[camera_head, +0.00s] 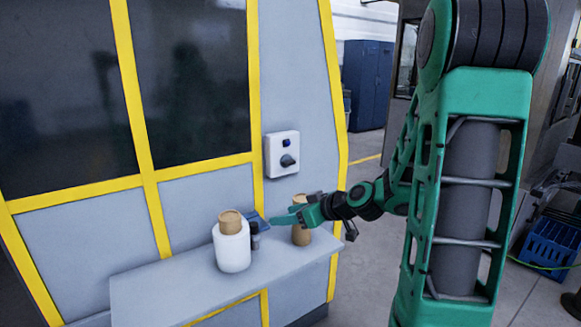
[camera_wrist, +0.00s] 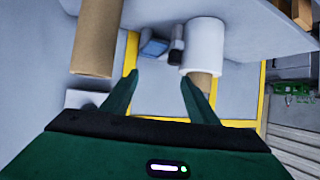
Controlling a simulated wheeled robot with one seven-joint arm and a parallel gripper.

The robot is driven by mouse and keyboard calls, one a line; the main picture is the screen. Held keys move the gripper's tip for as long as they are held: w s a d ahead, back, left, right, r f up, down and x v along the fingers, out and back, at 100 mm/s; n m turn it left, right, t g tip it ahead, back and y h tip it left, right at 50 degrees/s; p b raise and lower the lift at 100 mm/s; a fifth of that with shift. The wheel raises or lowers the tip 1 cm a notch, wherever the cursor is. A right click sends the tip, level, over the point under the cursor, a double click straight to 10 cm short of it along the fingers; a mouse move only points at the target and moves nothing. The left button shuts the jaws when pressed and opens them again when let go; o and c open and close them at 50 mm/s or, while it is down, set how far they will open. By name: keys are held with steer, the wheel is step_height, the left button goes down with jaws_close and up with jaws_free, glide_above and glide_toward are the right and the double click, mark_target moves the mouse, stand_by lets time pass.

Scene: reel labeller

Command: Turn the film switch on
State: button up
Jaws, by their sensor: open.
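The switch box (camera_head: 271,157) is a white plate on the grey machine wall, above the shelf. It carries a dark rotary knob (camera_head: 288,160) and a small blue button or lamp (camera_head: 286,142). My gripper (camera_head: 283,218) is low over the shelf, below the switch box and apart from it. In the wrist view, which looks upside down, my gripper (camera_wrist: 160,80) is open with nothing between its fingers. A pale box (camera_wrist: 88,98), probably the switch box, shows partly at the left there; its knob cannot be made out.
On the shelf (camera_head: 165,291) stand a white roll with a brown core (camera_head: 233,251), a brown roll (camera_head: 301,236) close to my gripper, a small dark cylinder (camera_head: 254,236) and a blue item (camera_wrist: 155,47). Yellow frame bars (camera_head: 256,100) edge the dark windows. The wall around the switch box is clear.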

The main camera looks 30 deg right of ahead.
steer(key=w+d+r+m+t+h, duration=0.1)
steer(key=w+d+r+t, duration=0.3)
steer(key=d, duration=0.1)
steer(key=m+t+h, duration=0.2)
glide_toward(291, 163)
steer(key=shift+s+a+f, duration=0.15)
steer(key=shift+s+a, duration=0.05)
steer(key=shift+s, duration=0.2)
steer(key=shift+s+a+f, duration=0.2)
steer(key=shift+s, duration=0.2)
steer(key=shift+w+d+r+t+h, duration=0.15)
steer(key=shift+d+r+t+h, duration=0.05)
steer(key=shift+d+t+h, duration=0.1)
steer(key=w, duration=1)
steer(key=shift+w+a, duration=0.25)
steer(key=c, duration=1)
